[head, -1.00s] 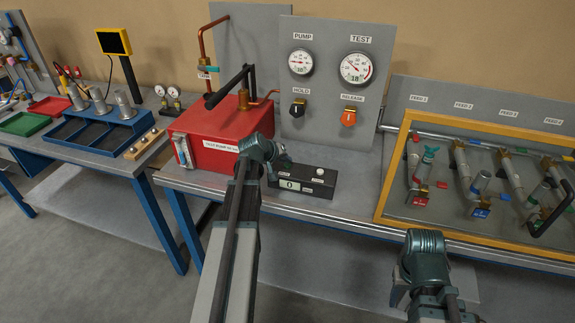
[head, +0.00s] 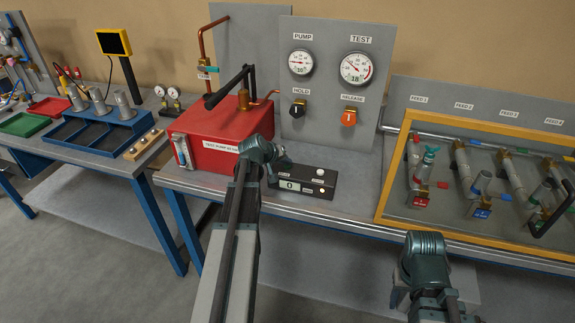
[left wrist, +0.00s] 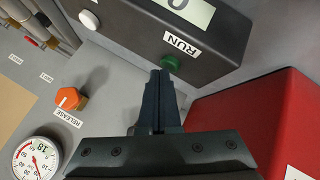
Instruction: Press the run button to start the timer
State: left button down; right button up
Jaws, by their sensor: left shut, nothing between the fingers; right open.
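The timer is a dark box (head: 310,178) on the front of the middle bench, with a small display (head: 289,185) that reads 0. In the left wrist view, the green run button (left wrist: 173,63) sits on the box beside its RUN label (left wrist: 181,44). My left gripper (left wrist: 160,76) is shut and empty, its fingertips right at the near edge of the green button. I cannot tell whether they touch it.
A red pump box (head: 205,140) stands close to the timer's left and shows beside the fingers in the left wrist view. A white button (left wrist: 89,19) is on the timer too. Behind stands a panel with gauges and an orange release knob (head: 348,117). A yellow-framed board (head: 470,233) lies right.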

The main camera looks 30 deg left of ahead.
aim_at(286, 170)
pick_arm(q)
jog(key=shift+r, duration=0.3)
notch_tip(286, 170, up, 6)
jog(key=p, duration=0.6)
dwell(0.3)
dwell(1.3)
jog(key=s+d+f+m+g+h, duration=0.1)
jog(key=s+d+m, duration=0.1)
jog(key=d, duration=0.5)
jog(key=s+d+f+m+g, duration=0.1)
jog(key=d+f+g, duration=0.1)
jog(key=d, duration=0.5)
jog(key=s+d+f+m+g+y, duration=0.1)
jog(key=s+d+m+g, duration=0.2)
jog(key=s+d, duration=0.8)
jog(key=s+d+f+m+g+y, duration=0.2)
jog(key=s+d+m, duration=0.3)
jog(key=s+d, duration=0.7)
jog(key=shift+f+m+g, duration=0.25)
jog(key=shift+m+g, duration=0.15)
jog(key=shift+g, duration=0.4)
